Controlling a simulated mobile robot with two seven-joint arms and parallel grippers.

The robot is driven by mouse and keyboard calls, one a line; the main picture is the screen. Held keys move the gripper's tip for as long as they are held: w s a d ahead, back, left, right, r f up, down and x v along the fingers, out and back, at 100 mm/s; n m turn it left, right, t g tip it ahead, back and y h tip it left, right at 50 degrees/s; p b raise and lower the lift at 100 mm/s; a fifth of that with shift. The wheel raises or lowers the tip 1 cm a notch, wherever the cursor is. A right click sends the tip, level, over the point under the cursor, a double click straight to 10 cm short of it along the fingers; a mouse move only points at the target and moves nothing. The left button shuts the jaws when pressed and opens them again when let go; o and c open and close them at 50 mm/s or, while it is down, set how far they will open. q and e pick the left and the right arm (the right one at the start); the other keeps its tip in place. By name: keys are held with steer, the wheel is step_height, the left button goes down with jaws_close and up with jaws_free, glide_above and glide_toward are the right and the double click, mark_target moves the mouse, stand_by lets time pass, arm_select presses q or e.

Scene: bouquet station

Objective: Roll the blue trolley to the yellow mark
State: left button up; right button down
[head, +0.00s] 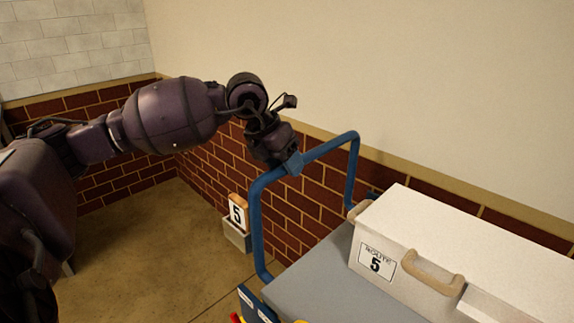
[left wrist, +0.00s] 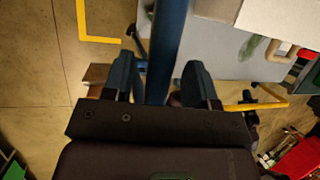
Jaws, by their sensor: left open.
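The blue trolley has a tall tubular handle (head: 257,220) and a grey deck (head: 330,275). My left gripper (head: 291,163) is at the top of the handle, near its left corner. In the left wrist view the blue handle tube (left wrist: 166,45) runs between the two spread fingers of my left gripper (left wrist: 163,75). The jaws are open; I cannot tell whether a finger touches the tube. A yellow angled line on the floor (left wrist: 84,25) shows in the left wrist view, left of the trolley. My right gripper is not in view.
A white box labelled "Route 5" (head: 440,240) with tan handles sits on the deck. A "5" sign (head: 238,212) stands on a grey block by the brick wall (head: 290,205). Another yellow strip (left wrist: 258,104) shows at the wrist view's right. Floor left of the trolley (head: 150,235) is clear.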

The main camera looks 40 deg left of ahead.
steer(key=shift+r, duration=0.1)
arm_select(q)
steer(key=shift+c, duration=0.3)
steer(key=c, duration=0.5)
jaws_close()
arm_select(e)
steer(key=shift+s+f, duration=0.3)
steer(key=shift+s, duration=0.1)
